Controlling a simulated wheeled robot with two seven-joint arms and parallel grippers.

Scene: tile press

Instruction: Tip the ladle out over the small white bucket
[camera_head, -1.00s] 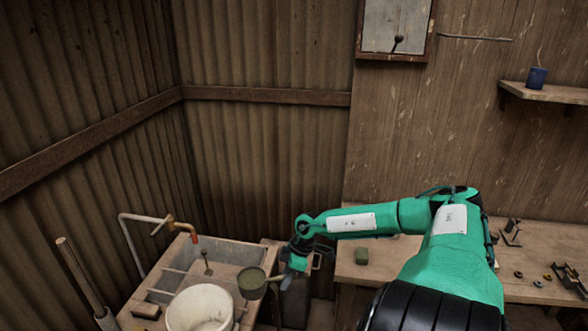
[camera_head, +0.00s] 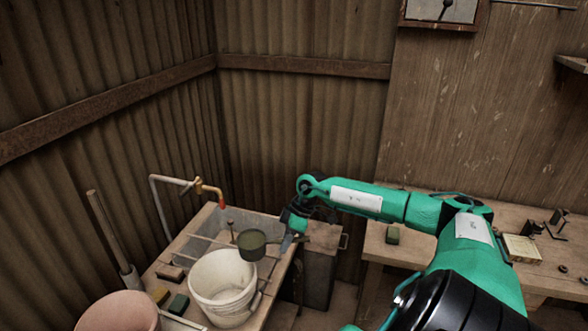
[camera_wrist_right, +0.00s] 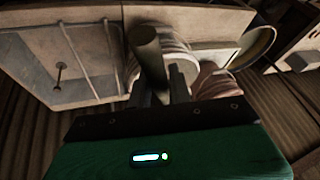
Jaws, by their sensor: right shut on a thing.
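The small white bucket (camera_head: 222,292) stands upright at the front of the sink bench in the head view. The dark green ladle (camera_head: 253,244) has its bowl at the bucket's back right rim, seemingly above it; the bowl looks about level. Its contents are too dark to tell. My right gripper (camera_head: 293,234) is to the right of the bowl, shut on the ladle's handle. In the right wrist view, the handle (camera_wrist_right: 149,55) stands between the fingers (camera_wrist_right: 165,90), with a pale bucket behind it. My left gripper is not in view.
A pinkish bucket (camera_head: 120,312) stands front left. A tap (camera_head: 205,190) with a red tip hangs over the sink (camera_head: 245,220). A workbench (camera_head: 500,240) with small tools is at right.

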